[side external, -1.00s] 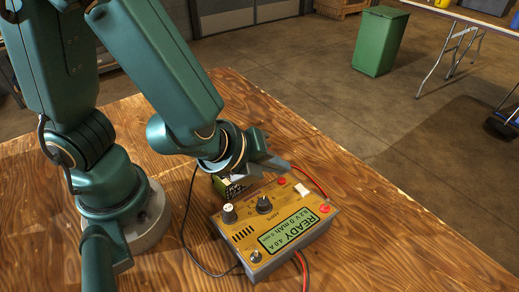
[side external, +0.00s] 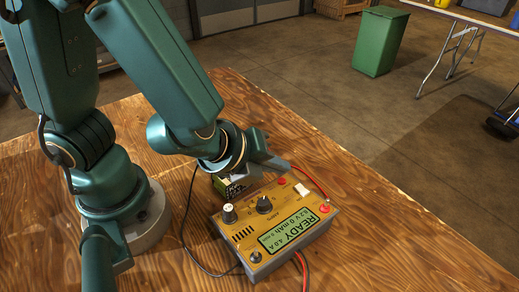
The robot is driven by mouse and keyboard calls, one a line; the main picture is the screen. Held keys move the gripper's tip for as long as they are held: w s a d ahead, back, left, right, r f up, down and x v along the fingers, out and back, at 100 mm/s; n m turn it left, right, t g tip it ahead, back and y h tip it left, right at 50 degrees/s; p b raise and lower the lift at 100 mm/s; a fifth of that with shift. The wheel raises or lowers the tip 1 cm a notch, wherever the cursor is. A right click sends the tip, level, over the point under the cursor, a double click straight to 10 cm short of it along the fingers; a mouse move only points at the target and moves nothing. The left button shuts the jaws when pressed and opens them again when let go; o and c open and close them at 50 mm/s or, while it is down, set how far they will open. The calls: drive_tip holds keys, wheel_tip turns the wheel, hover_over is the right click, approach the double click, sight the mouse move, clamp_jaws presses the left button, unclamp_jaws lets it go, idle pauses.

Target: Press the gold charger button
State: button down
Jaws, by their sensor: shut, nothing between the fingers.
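The charger (side external: 246,232) is a gold-faced box on the wooden table, with a lit green display reading READY 4.0 A. Its face carries two knobs, a white switch, a red round part (side external: 325,208) near the right corner, another red part (side external: 282,181) at the far edge, and a round metal part (side external: 256,257) at the near corner. I cannot tell which of these is the button. My gripper (side external: 283,166) is over the charger's far edge, its fingers shut and empty, pointing right. Whether it touches the charger cannot be told.
A dark and green block (side external: 232,186) sits behind the charger, partly hidden by my wrist. Red and black cables run from the charger, and a thin black cable lies to its left. The table (side external: 400,250) is clear to the right. A green bin (side external: 379,42) stands on the floor beyond.

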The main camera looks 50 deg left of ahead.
sight(273, 182)
drive_tip(key=shift+f, duration=0.1)
drive_tip(key=shift+f, duration=0.35)
drive_tip(key=shift+d+f, duration=0.15)
drive_tip(key=shift+f, duration=0.2)
idle(0.5)
drive_tip(key=shift+r, duration=0.8)
drive_tip(key=shift+a+r, duration=0.2)
drive_tip(key=shift+r, duration=0.6)
drive_tip(key=shift+a+r, duration=0.2)
drive_tip(key=shift+r, duration=0.65)
drive_tip(key=shift+a+r, duration=0.2)
drive_tip(key=shift+r, duration=0.6)
